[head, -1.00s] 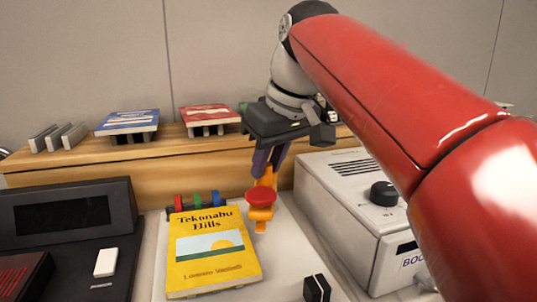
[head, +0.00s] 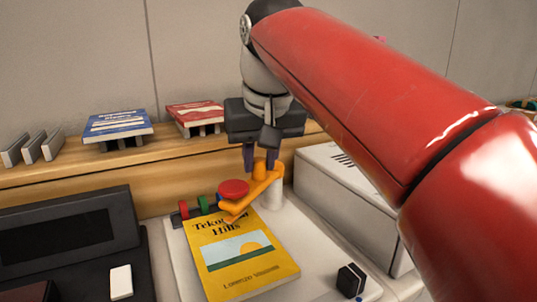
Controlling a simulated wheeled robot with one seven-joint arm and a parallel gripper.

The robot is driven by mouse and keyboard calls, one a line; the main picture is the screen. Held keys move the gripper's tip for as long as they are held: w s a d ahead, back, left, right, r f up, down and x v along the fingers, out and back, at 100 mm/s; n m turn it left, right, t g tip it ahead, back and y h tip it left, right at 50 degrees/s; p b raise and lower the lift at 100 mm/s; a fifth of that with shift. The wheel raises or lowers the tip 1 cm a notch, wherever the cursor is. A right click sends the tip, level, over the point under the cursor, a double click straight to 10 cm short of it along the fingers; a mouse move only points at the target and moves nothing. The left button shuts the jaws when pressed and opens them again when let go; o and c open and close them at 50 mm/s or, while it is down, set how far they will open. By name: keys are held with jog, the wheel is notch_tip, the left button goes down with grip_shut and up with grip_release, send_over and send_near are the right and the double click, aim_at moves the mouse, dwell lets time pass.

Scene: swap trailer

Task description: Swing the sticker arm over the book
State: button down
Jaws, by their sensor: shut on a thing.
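The yellow book (head: 239,262), titled "Tekonabu Hills", lies flat on a pale board (head: 325,256). The orange sticker arm (head: 259,192) stands on a white post (head: 273,195) behind the book. It reaches left and toward me, with its tip over the book's top edge, covering part of the title. A red round knob (head: 233,189) sits near its outer end. My gripper (head: 261,158) is above the arm, its purple fingers shut on the arm's raised orange part near the post. The exact contact is partly hidden.
Red, green and blue pieces (head: 203,205) stand along the board behind the book. A white box (head: 345,200) is close on the right, partly behind my arm. A dark device (head: 65,235) stands left. A wooden shelf (head: 90,172) holds a blue book (head: 117,125) and a red book (head: 195,113).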

dwell(0.4)
jog(key=c, duration=1.2)
grip_release()
jog(key=v, duration=0.7)
jog(key=shift+s+r+p, duration=0.2)
jog(key=shift+r+p, duration=0.15)
